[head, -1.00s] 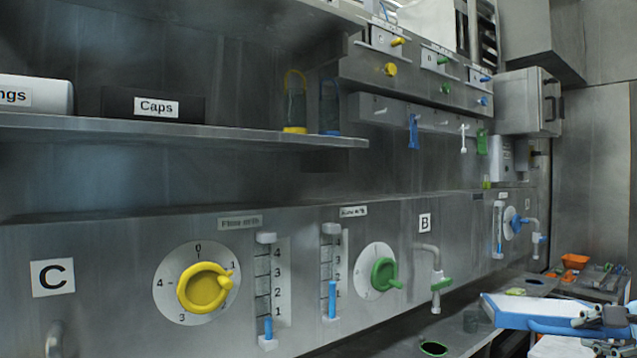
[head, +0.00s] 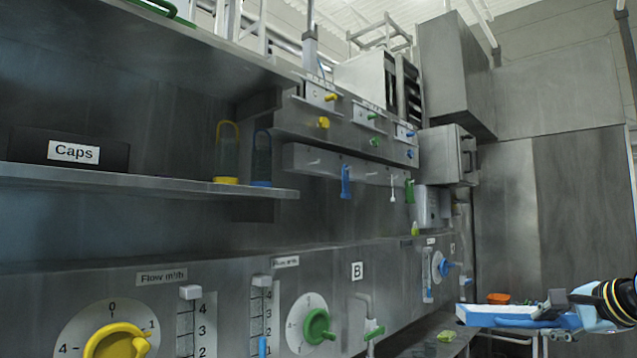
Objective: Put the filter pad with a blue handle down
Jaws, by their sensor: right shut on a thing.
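The filter pad with a blue handle (head: 500,316) shows at the lower right as a pale, flat pad with a blue edge. My right gripper (head: 558,318) comes in from the right edge and is shut on its blue handle. The pad is held roughly level, out in front of the far end of the steel wall. The gripper's fingers partly hide the handle. My left gripper is not in view.
A steel panel with a yellow knob (head: 115,342) and a green knob (head: 318,326) runs along the left. A shelf (head: 150,182) holds a Caps box (head: 72,152). An orange container (head: 499,298) lies beyond the pad. A counter (head: 425,335) runs below the panel.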

